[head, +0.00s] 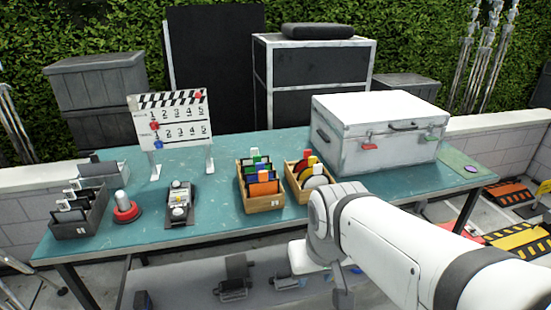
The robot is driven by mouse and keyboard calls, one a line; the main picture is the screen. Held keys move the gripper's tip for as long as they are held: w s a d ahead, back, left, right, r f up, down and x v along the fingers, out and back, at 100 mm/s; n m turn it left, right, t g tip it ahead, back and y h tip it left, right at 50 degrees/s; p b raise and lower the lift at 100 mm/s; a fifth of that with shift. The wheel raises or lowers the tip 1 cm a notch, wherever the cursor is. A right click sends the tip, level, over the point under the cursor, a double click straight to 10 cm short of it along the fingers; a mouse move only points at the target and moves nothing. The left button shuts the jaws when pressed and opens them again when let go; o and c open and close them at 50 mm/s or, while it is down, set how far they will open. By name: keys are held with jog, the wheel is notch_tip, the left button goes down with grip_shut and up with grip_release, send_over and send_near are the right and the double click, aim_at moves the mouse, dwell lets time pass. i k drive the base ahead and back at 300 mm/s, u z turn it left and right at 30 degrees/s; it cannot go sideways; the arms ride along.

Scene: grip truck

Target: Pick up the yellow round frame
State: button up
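A small wooden box (291,183) stands near the middle front of the teal table. It holds several upright pieces, with red, yellow and whitish parts showing. A yellow piece (311,162) shows among them; it is too small to tell for sure whether it is a round frame, and its lower part is hidden. My arm comes in from the lower right, and its wrist bends down in front of the table's edge, just right of and below the box. The end of my gripper (308,256) is apart from the box, and its fingers cannot be made out clearly.
A second wooden box (264,204) with coloured cards stands just left. A white case (376,131) stands at right, a clapperboard (170,120) at back left. A red-based button (126,212), a switch unit (179,203) and grey trays (80,222) are at left. A shelf lies below.

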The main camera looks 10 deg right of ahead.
aim_at(308, 170)
jog(key=z, duration=0.05)
jog(key=i, duration=1)
jog(key=u, duration=0.05)
